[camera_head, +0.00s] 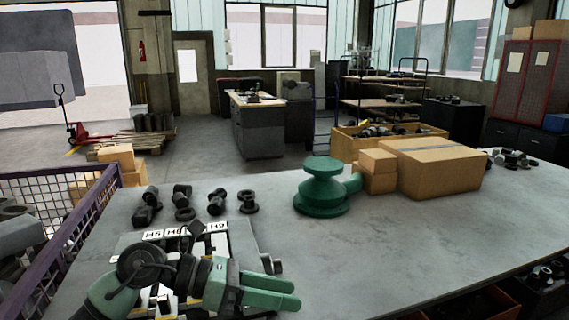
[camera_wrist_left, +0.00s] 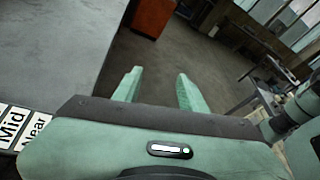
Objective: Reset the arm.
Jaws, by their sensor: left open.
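My left arm comes in from the lower left of the head view. Its left gripper (camera_head: 272,291) points right, low over the near part of the grey table (camera_head: 400,235). In the left wrist view the two green fingers of the gripper (camera_wrist_left: 157,88) stand apart with nothing between them. Beyond them are the table edge and the floor. Part of a labelled rack (camera_head: 238,240) with an H9 tag shows behind the gripper; the arm hides much of it. My right gripper is not in view.
Several dark fittings (camera_head: 183,205) stand behind the rack. A green flanged part (camera_head: 323,187) and cardboard boxes (camera_head: 438,170) stand at the table's back. A purple mesh cage (camera_head: 75,215) borders the left side.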

